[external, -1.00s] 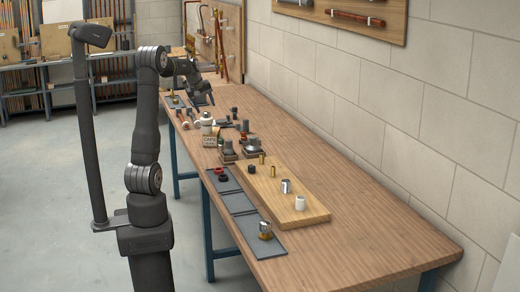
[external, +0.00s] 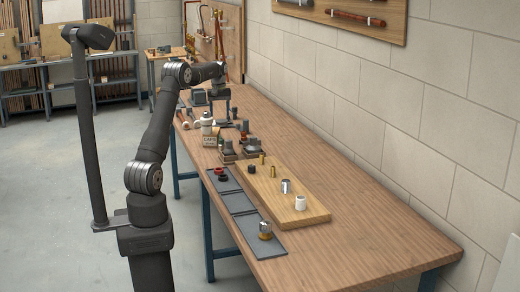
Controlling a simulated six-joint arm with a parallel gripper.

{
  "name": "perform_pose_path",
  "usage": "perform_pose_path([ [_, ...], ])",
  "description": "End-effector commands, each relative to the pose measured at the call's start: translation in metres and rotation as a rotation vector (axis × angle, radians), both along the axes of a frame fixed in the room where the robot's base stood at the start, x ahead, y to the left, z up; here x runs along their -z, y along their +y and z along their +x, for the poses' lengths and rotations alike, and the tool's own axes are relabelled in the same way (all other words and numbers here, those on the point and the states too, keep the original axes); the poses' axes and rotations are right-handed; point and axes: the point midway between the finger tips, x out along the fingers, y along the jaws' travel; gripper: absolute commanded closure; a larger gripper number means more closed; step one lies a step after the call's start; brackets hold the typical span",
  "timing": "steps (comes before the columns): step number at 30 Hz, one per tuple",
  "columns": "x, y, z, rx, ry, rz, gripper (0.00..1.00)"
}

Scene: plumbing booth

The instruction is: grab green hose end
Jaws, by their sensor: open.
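My gripper (external: 219,110) is at the far end of the workbench (external: 370,232), pointing down over the bench top. It is open, and its fingers are small and partly lost among the items around it. I cannot make out a green hose end in this view. It may be hidden by my arm or too small to tell at the far end.
A wooden board (external: 293,207) and dark mats (external: 238,203) carry more fittings. The near right bench top is clear. A block wall (external: 345,95) runs along the right.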

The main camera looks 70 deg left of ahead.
Motion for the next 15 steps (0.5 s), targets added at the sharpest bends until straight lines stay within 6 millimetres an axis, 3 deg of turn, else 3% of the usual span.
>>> perform_pose_path([
  [5, 0.022, 0.000, 0.001, 0.003, 0.009, -0.005, 0.40],
  [15, 0.096, 0.000, 0.000, 0.002, 0.008, -0.004, 0.40],
])
